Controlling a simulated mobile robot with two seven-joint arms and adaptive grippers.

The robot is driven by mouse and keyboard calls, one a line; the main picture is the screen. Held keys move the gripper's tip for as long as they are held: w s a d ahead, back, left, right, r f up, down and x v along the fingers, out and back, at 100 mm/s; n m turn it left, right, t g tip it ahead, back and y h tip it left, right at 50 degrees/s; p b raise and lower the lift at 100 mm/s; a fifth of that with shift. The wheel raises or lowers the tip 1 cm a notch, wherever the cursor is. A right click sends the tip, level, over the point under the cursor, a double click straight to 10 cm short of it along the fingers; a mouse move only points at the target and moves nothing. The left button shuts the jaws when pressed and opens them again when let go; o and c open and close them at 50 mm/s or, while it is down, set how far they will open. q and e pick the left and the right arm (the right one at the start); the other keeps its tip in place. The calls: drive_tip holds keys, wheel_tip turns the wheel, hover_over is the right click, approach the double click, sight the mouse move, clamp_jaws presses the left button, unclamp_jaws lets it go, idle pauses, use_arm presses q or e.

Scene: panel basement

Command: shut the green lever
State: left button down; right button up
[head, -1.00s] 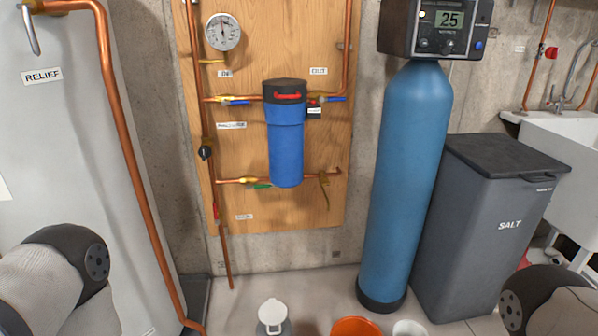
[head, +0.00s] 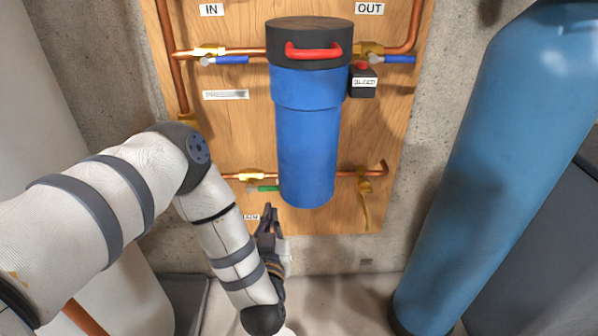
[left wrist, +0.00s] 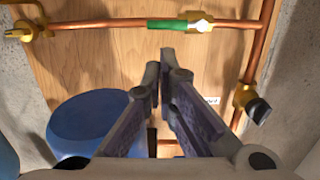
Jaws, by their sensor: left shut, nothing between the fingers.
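The green lever (head: 264,188) sits on the lower copper pipe, left of the blue filter housing (head: 306,140). It lies sideways, roughly along the pipe, from a brass valve (head: 252,176). In the left wrist view the green lever (left wrist: 167,25) is at the top centre, beyond the fingertips. My left gripper (head: 268,212) is shut and empty, just below the lever in the head view, its fingers pointing up. In the left wrist view my left gripper (left wrist: 160,66) has its fingertips close together, with a gap below the lever. My right gripper is not in view.
Blue levers (head: 232,60) sit on the upper pipe. A bleed box (head: 363,82) is beside the housing's cap. A brass spigot (head: 365,200) hangs at the lower right. A tall blue tank (head: 480,180) stands at right. The wooden board (head: 225,130) backs the pipes.

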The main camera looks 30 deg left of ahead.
sight(266, 188)
use_arm(q)
drive_tip(key=shift+w+a+r, duration=0.15)
drive_tip(key=shift+w+r, duration=0.25)
drive_tip(key=shift+w, duration=0.05)
drive_tip(key=b+x, duration=0.1)
drive_tip(key=x, duration=0.9)
